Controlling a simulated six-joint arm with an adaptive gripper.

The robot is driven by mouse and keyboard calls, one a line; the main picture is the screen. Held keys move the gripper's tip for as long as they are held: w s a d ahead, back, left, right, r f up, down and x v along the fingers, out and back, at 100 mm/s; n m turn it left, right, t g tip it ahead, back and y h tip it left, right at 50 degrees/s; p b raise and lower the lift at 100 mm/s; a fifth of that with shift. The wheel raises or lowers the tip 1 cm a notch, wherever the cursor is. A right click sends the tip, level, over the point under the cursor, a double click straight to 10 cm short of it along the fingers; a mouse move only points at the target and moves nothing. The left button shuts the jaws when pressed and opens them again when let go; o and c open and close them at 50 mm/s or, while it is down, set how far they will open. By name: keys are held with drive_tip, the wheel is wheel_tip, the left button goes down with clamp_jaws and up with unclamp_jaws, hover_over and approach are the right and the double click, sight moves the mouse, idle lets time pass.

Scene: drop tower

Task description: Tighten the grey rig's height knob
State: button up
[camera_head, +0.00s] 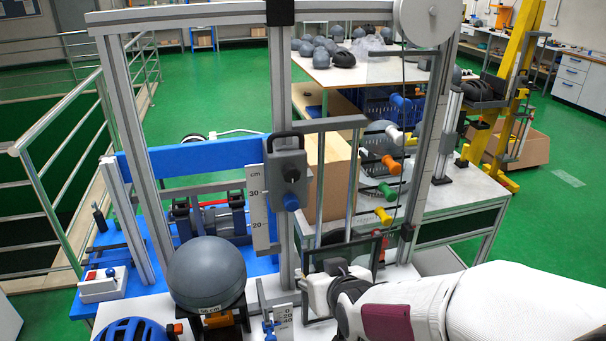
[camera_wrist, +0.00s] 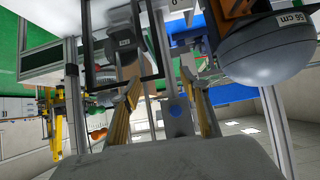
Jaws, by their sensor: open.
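The grey rig's carriage (camera_head: 287,161) sits on the upright post in the head view, beside a cm scale (camera_head: 258,208). The frames do not settle which knob sets the height. My gripper (camera_head: 308,290) is low in front of the rig, below the carriage and apart from it. In the wrist view, which looks upside down, my open fingers (camera_wrist: 165,90) are empty.
A grey headform (camera_head: 206,273) marked 56 cm stands left of the post. A dark rectangular frame (camera_head: 341,262) is close to my gripper. Coloured handles (camera_head: 387,190) stick out to the right. A blue helmet (camera_head: 135,330) lies front left. A second small scale (camera_head: 283,322) stands low near the post.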

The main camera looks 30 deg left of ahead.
drive_tip(key=w+a+r+t+y, duration=0.2)
drive_tip(key=a+r, duration=0.2)
drive_tip(key=a, duration=0.1)
drive_tip(key=t+y, duration=0.3)
approach(292, 175)
drive_tip(key=x, duration=0.2)
drive_tip(key=shift+d, duration=0.15)
drive_tip(key=shift+x, duration=3.8)
drive_tip(key=c, duration=1.1)
